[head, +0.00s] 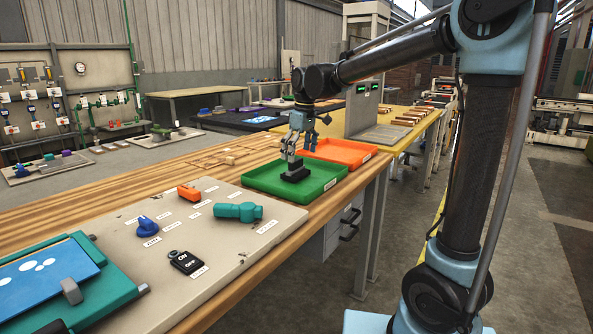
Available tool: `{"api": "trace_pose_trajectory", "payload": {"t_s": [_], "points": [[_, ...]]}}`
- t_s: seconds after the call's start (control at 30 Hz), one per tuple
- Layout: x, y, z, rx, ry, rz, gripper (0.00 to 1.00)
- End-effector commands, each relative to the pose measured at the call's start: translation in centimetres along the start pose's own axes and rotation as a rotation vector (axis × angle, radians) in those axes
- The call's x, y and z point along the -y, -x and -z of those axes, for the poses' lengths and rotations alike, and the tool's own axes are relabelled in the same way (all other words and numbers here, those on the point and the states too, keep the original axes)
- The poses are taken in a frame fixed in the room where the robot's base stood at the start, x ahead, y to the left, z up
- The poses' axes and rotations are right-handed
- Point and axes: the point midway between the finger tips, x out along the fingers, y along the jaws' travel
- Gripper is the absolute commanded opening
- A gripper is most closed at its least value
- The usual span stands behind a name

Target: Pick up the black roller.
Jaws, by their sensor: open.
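A black object that looks like the black roller (296,174) lies in the green tray (324,188) on the wooden bench. It is small in the head view, and its shape is partly covered by my gripper. My gripper (296,154) points down over the tray, right above the black object. Its fingers are apart. I cannot tell whether they touch the roller or stand around it.
An orange tray (341,151) sits just behind the green one. In front is a pale board (120,218) with an orange block (189,193), a blue knob (147,227), a teal handle (238,212) and a black ON/OFF switch (186,262). Small wooden pieces (228,157) lie left of the trays.

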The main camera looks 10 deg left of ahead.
Motion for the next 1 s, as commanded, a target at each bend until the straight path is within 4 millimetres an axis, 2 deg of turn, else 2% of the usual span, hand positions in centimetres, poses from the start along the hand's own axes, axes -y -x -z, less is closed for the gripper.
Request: {"api": "trace_pose_trajectory", "payload": {"t_s": [0.17,0.5,0.83,0.87,1.0], "points": [[0.0,-0.9,0.1,0.000,0.000,0.000,1.00],[0.2,-5.0,0.6,0.000,0.000,0.000,1.00],[0.2,-5.6,0.6,0.000,0.000,0.000,1.00],[0.2,-5.6,0.6,0.000,0.000,0.000,0.95],[0.2,-5.6,0.6,0.000,0.000,0.000,0.64]]}}
